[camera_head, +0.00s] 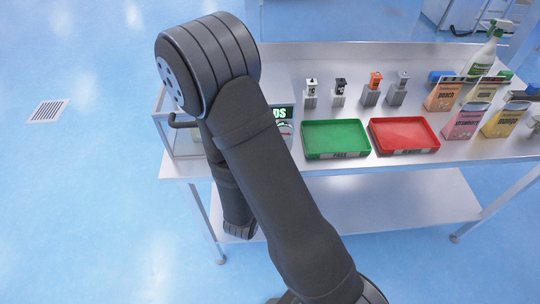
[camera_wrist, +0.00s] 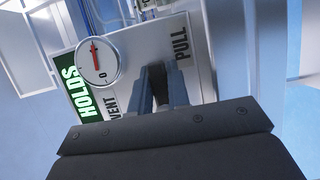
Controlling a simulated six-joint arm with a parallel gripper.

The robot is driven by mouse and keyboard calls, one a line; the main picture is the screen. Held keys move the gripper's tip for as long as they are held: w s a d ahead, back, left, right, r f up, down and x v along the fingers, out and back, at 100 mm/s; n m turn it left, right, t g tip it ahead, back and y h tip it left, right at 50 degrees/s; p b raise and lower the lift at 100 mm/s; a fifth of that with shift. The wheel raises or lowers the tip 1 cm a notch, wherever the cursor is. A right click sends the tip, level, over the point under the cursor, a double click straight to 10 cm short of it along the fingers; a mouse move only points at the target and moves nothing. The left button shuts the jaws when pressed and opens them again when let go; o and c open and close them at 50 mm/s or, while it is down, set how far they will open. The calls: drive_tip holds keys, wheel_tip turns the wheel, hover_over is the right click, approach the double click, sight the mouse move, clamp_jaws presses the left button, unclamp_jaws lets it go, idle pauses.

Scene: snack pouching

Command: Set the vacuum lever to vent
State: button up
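The vacuum panel (camera_wrist: 203,55) fills the middle of the wrist view, with the words VENT and PULL on it. A round white gauge (camera_wrist: 112,55) with a red needle sits beside a green HOLDS sign (camera_wrist: 72,85). My gripper (camera_wrist: 160,72) reaches over the panel between VENT and PULL.
A clear-walled box (camera_head: 176,140) stands at the table's left end. A green tray (camera_head: 335,121) and a red tray (camera_head: 433,134) lie to the right. Several small stamp-like devices stand behind them. Pouches (camera_head: 464,123) and a spray bottle (camera_head: 484,58) are at the far right.

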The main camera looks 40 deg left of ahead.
clamp_jaws()
drive_tip(key=shift+n, duration=0.3)
drive_tip(key=n, duration=0.1)
drive_tip(key=r+n+t+y, duration=0.1)
drive_tip(key=n, duration=0.1)
drive_tip(key=shift+s+n, duration=0.1)
drive_tip(key=shift+n, duration=0.2)
drive_tip(key=n, duration=0.1)
drive_tip(key=n+y, duration=0.1)
drive_tip(key=r+n+t, duration=0.1)
drive_tip(key=n, duration=0.1)
drive_tip(key=shift+s+a+y, duration=0.15)
drive_tip(key=shift+a+y, duration=0.1)
drive_tip(key=shift+y, duration=0.05)
drive_tip(key=n+y, duration=0.1)
drive_tip(key=n, duration=0.1)
drive_tip(key=n+y, duration=0.1)
drive_tip(key=n, duration=0.2)
drive_tip(key=s+a+r+n+y, duration=0.1)
drive_tip(key=n, duration=0.1)
drive_tip(key=shift+g+y, duration=0.3)
drive_tip(key=shift+g, duration=0.1)
drive_tip(key=shift+n, duration=0.5)
drive_tip(key=o, duration=0.7)
unclamp_jaws()
